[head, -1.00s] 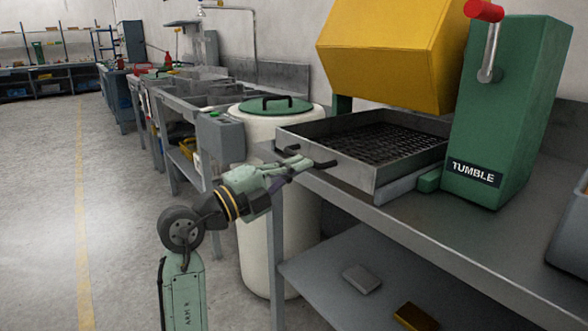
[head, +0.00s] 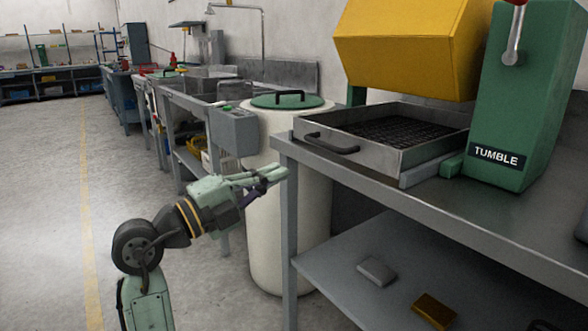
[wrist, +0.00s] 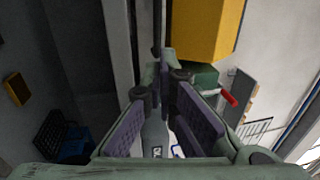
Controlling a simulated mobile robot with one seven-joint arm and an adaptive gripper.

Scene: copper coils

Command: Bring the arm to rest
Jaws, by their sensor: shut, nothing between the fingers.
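My gripper (head: 280,174) is shut and empty at the end of my pale green arm. In the head view it is in front of the white barrel and just left of the bench's front corner, near the height of the bench top. In the wrist view, the purple-padded fingers (wrist: 165,85) converge in the middle, with no object visible between them. My arm is bent, with the forearm pointing right and slightly up.
The steel bench (head: 400,210) carries a tray with a mesh (head: 350,150), and a green TUMBLE machine (head: 520,110) with a yellow drum (head: 400,50). A white barrel (head: 310,220) with a green lid stands beside it. The floor (head: 50,200) at left is clear.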

